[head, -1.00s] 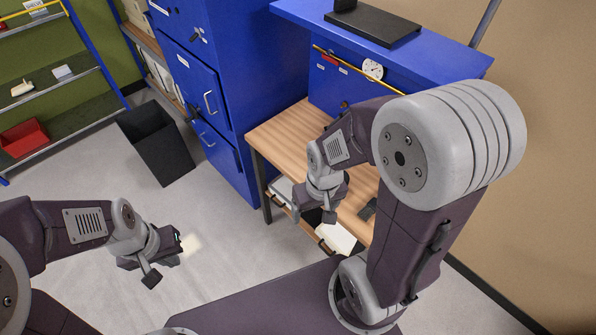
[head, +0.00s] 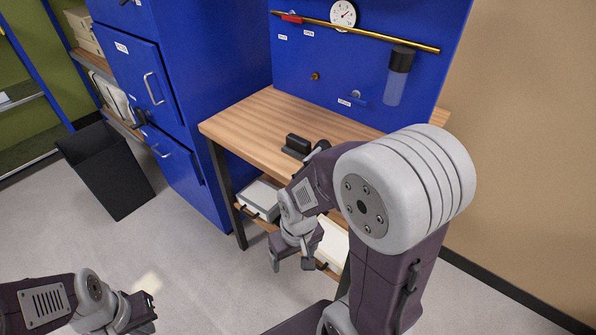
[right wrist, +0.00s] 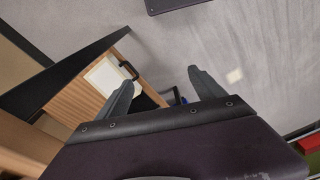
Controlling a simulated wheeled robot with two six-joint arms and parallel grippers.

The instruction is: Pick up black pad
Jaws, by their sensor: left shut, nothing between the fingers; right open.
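A small black object with a raised block (head: 296,146) lies on the wooden bench top (head: 250,120); it may be the black pad, but I cannot tell for sure. My right forearm partly covers the area beside it. My right gripper (head: 291,263) is open and empty, pointing down in front of the bench, apart from the black object. Its two spread fingers also show in the right wrist view (right wrist: 162,85). My left gripper (head: 150,310) is shut and empty, low over the floor at the left, far from the bench.
A lower shelf holds a grey-white box (head: 260,198) and a pale sheet-like item (head: 333,243). A blue pegboard (head: 330,75) with a dial, brass rod and bottle stands behind the bench. Blue cabinets (head: 165,110) and a black bin (head: 108,170) stand left. The floor between is clear.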

